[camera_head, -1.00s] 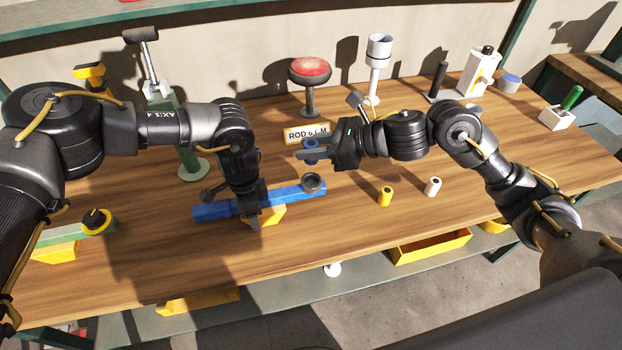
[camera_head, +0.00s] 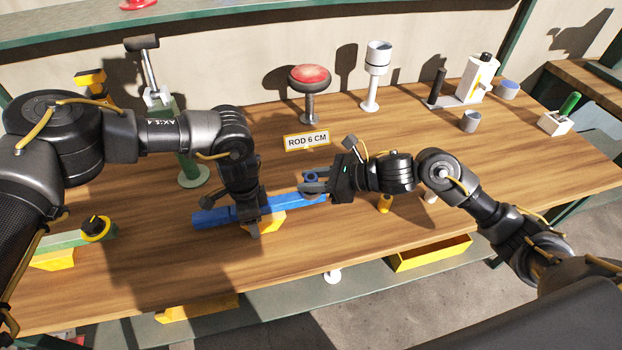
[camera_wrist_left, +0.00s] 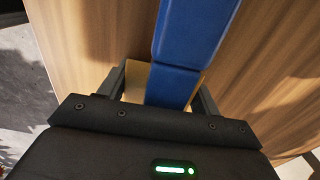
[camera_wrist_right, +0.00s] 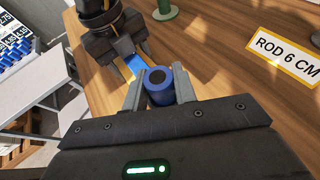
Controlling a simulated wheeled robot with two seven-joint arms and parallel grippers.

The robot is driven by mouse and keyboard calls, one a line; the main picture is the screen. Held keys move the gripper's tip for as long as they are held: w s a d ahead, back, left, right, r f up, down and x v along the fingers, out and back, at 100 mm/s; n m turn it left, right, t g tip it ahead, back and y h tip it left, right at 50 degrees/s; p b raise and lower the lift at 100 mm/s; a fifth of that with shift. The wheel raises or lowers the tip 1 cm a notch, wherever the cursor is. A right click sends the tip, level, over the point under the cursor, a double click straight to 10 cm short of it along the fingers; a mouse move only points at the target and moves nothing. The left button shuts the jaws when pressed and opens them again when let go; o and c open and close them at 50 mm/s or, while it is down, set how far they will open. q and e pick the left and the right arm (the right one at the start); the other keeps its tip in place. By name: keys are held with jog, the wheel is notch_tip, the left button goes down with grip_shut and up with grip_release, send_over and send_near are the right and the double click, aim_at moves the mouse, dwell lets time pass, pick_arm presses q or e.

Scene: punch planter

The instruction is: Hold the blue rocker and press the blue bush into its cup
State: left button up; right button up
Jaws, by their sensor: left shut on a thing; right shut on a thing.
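The blue rocker (camera_head: 222,215) is a long bar on a yellow stand (camera_head: 268,224) at the bench front. My left gripper (camera_head: 254,222) is shut on the rocker near its middle; the blue bar also runs between the fingers in the left wrist view (camera_wrist_left: 174,85). My right gripper (camera_head: 316,183) is shut on the blue bush (camera_head: 312,178), a short ring with a dark bore, upright in the right wrist view (camera_wrist_right: 159,84). The bush is at the rocker's right end, where the cup is hidden by it and the gripper. Whether it touches the cup I cannot tell.
A "ROD 6 CM" sign (camera_head: 307,141) stands behind. A yellow cylinder (camera_head: 385,203) and a partly hidden white one (camera_head: 431,196) stand right of the rocker. A grey cup (camera_head: 470,121) is farther back. A red-topped stand (camera_head: 310,78) is at the back.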

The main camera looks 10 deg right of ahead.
jog(key=shift+f, duration=0.1)
jog(key=o, duration=1)
jog(key=shift+c, duration=0.2)
jog(key=shift+d, duration=0.1)
jog(key=v, duration=1.2)
